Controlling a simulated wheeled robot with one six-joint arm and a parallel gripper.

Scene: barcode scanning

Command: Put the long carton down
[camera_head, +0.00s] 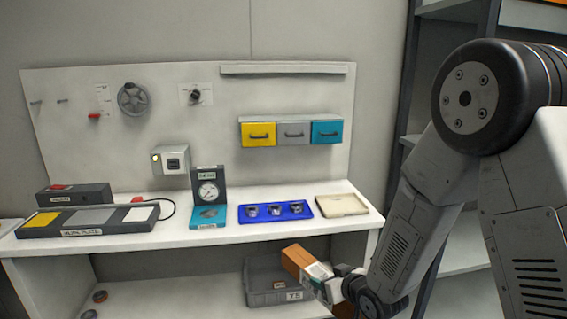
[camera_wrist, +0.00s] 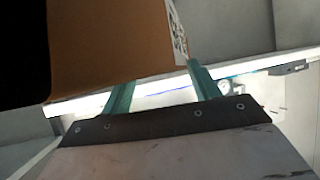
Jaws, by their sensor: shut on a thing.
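The long carton (camera_head: 297,260) is orange-brown with a white label on one side. The far ends of the fingers are partly hidden by the carton.
The white bench top (camera_head: 175,236) carries a blue tray (camera_head: 290,216) with several metal parts, a beige tray (camera_head: 342,206), a dial gauge (camera_head: 208,190) and a long panel with coloured pads (camera_head: 88,219). A grey bin (camera_head: 262,297) stands on the lower shelf, behind the carton.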

